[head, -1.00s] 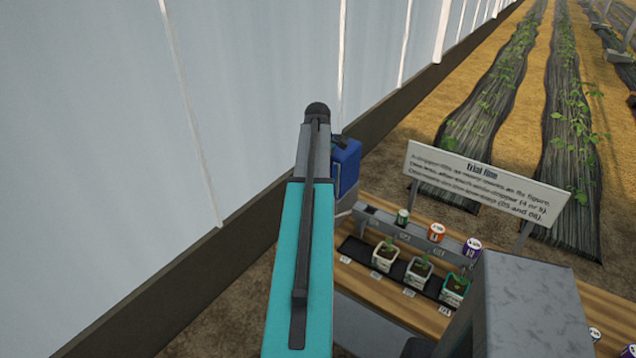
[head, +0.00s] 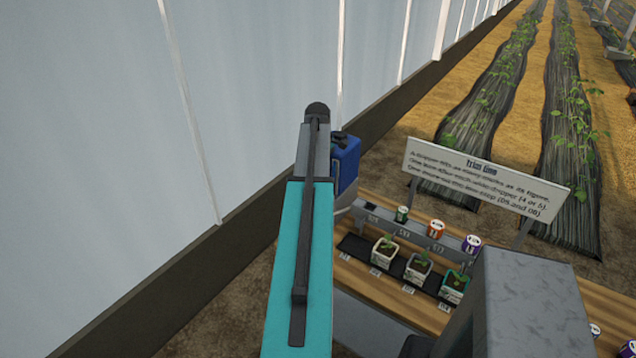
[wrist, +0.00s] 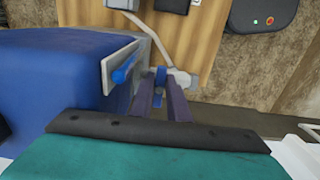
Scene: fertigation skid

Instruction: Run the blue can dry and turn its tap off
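The blue can (head: 347,165) stands at the far left end of the wooden bench in the head view, partly hidden behind my arm. In the wrist view the blue can (wrist: 50,85) fills the left side, with a pale plate and a blue lever (wrist: 125,68) at its right edge. My gripper (wrist: 162,88) is right of this lever, its two dark fingers apart. A small blue piece (wrist: 160,75) shows between or just beyond the fingertips, beside a pale fitting (wrist: 183,80). I cannot tell whether the fingers touch it. The head view hides my gripper.
Potted seedlings (head: 418,267) stand on a dark strip along the bench (head: 385,290), with several small labelled cans on a grey rail behind. A white sign (head: 487,178) stands behind them. A pale wall (head: 100,120) runs along the left. A dark box with buttons (wrist: 262,15) is at the wrist view's top right.

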